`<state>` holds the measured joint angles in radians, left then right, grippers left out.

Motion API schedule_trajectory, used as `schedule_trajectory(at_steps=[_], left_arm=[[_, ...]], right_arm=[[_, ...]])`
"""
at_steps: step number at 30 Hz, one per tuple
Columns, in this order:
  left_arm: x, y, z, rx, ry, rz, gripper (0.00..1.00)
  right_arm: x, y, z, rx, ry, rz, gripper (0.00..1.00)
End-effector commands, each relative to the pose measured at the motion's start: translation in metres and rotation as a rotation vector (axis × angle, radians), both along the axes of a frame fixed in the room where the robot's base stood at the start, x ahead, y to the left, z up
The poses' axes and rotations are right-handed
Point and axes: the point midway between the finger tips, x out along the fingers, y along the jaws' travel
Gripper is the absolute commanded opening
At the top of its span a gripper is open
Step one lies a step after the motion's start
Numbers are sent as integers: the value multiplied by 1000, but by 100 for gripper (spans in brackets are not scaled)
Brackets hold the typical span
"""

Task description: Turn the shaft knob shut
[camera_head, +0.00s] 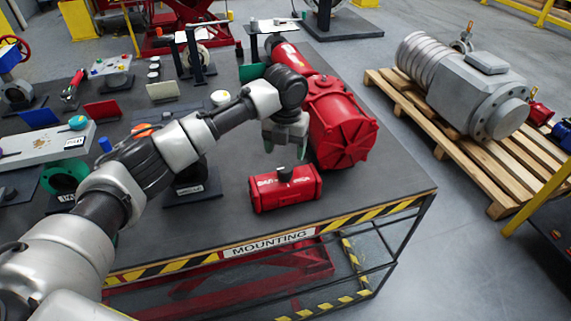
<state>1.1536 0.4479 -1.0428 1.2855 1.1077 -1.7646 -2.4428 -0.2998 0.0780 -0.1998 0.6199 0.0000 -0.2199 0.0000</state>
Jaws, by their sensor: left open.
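A small red actuator (287,192) with white lettering lies on the dark table near its front edge. A black shaft knob (285,173) stands on top of it; which way the knob is turned is too small to tell. My left gripper (285,149) is open, pointing down, above and slightly behind the knob. A gap shows between the fingertips and the knob, and nothing is visible between the fingers. My right gripper is out of view.
A large red cylindrical actuator (340,122) stands right behind my left gripper, close to it. My left arm hides part of the table's left side, where several valve parts and plates sit. The table's front right corner is clear. A grey motor (465,85) lies on a wooden pallet (485,155).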

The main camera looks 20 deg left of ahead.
Motion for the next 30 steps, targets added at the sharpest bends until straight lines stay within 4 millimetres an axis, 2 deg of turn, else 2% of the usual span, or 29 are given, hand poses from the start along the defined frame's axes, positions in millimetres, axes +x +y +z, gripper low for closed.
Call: schedule_trajectory(at_steps=[3,9,22,26,30], left_arm=[[0,0,20,-1,-3,-1,69],[0,0,39,-1,0,-1,69],[0,0,42,-1,1,-1,69],[-5,-6,31,-6,4,23,69],[-27,-29,-10,-39,6,148,69]], right_arm=[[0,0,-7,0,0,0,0],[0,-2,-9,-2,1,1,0],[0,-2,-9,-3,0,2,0],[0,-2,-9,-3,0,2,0],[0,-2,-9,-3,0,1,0]])
